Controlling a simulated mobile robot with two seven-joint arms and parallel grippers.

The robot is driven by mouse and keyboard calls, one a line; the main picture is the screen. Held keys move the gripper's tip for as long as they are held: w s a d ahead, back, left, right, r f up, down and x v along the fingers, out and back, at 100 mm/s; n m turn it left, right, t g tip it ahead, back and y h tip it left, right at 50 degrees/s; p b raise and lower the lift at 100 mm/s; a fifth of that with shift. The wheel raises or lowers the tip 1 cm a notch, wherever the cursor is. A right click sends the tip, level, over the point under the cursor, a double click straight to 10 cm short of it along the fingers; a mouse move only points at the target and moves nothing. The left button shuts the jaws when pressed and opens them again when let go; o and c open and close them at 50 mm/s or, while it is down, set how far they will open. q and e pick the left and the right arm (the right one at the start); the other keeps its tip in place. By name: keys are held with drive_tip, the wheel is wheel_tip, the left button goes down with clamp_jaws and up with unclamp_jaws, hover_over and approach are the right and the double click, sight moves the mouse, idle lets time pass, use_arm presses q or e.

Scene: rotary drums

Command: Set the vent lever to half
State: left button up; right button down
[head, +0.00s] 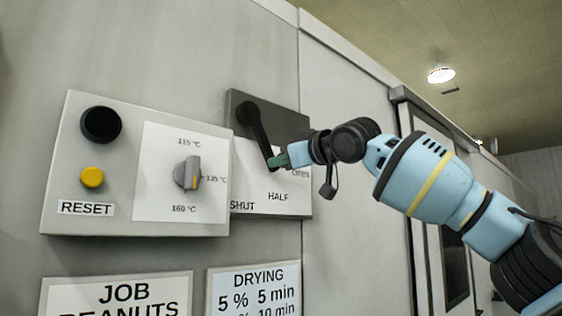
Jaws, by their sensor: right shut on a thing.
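The vent lever (257,130) is a black arm on a dark plate (237,102), pivoting at its upper left. It slants down and to the right, its lower end lying above the HALF label (278,197) and left of the OPEN label (300,174). The SHUT label (243,206) is at the lower left of the plate. My right gripper (278,160) is shut on the lever's lower end, where a green part shows between the fingers. The fingers partly hide that end. My left gripper is not in view.
Left of the lever is a control box with a black knob (101,124), a yellow reset button (92,178) and a grey temperature dial (187,173). Below hang a JOB sign (118,297) and a DRYING sign (253,290). The wall continues right past a door frame.

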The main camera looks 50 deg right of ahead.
drive_tip(key=shift+d+r, duration=0.1)
drive_tip(key=shift+d, duration=0.05)
drive_tip(key=c, duration=1)
unclamp_jaws()
drive_tip(key=shift+s+a, duration=0.2)
drive_tip(key=shift+s, duration=1.1)
drive_tip(key=shift+s+a, duration=0.15)
drive_tip(key=shift+s, duration=1.15)
drive_tip(key=shift+s+a, duration=0.2)
drive_tip(key=shift+s, duration=1.1)
